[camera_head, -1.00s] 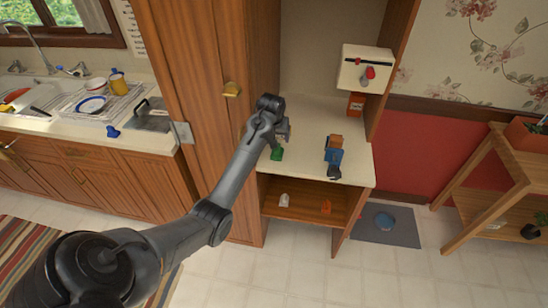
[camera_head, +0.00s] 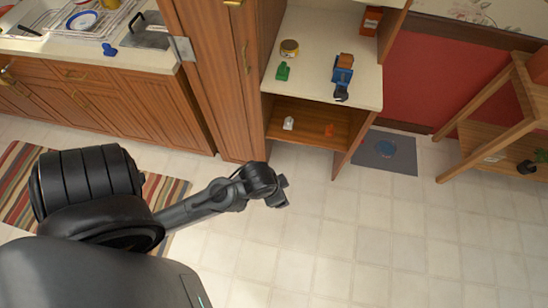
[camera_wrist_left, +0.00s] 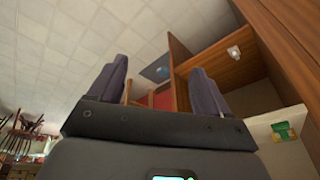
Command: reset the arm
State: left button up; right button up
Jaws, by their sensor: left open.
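My left arm comes in from the left in the head view, and its gripper (camera_head: 283,192) hangs over the tiled floor in front of the wooden shelf unit (camera_head: 250,120). In the left wrist view my left gripper (camera_wrist_left: 155,95) has its two fingers spread apart with nothing between them. No object is in its grasp. My right gripper does not show in either view.
On the shelf's counter (camera_head: 310,50) stand a can (camera_head: 289,47), a green item (camera_head: 283,71) and a blue-and-brown item (camera_head: 343,72). Small white (camera_head: 288,123) and orange (camera_head: 329,130) items sit below. A grey mat (camera_head: 378,151) lies right; the front floor is clear.

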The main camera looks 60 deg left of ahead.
pick_arm(q)
jog(key=s+d, duration=0.1)
jog(key=s+d+r, duration=0.1)
jog(key=shift+s+d+r+m+h, duration=0.1)
jog(key=shift+s+d+m+h, duration=0.15)
jog(key=shift+s+m+h, duration=0.05)
jog(key=shift+r, duration=0.1)
notch_tip(320, 180, up, 29)
jog(key=p, duration=2.8)
jog(key=shift+f+p, duration=0.2)
jog(key=shift+p, duration=0.15)
